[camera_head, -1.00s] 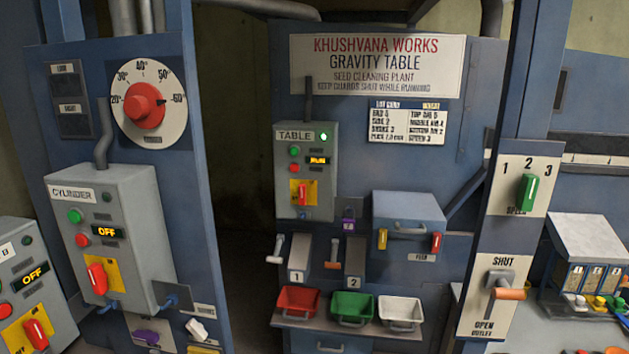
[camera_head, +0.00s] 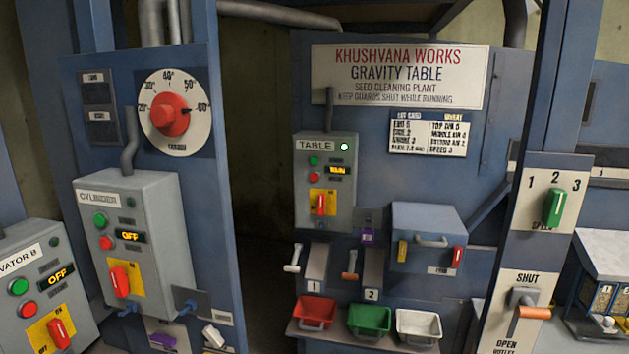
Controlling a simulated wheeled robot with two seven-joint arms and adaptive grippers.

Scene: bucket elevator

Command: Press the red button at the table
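The table's control box (camera_head: 325,185) is a grey box labelled TABLE on the blue gravity table panel, in the middle of the head view. Its red button (camera_head: 313,171) is small and round, just below a green button (camera_head: 313,160). The display (camera_head: 337,170) beside them is lit and seems to read RUN, and a lamp (camera_head: 344,146) at the top right glows whitish. A red switch (camera_head: 321,204) on a yellow plate sits below. Neither gripper shows in the view, and nothing covers the red button.
The cylinder box (camera_head: 130,225) at left and the elevator B box (camera_head: 35,290) at lower left carry similar red buttons and read OFF. Red (camera_head: 314,311), green (camera_head: 369,320) and white (camera_head: 418,325) bins sit below the table box. A dark gap separates the left panel from the table.

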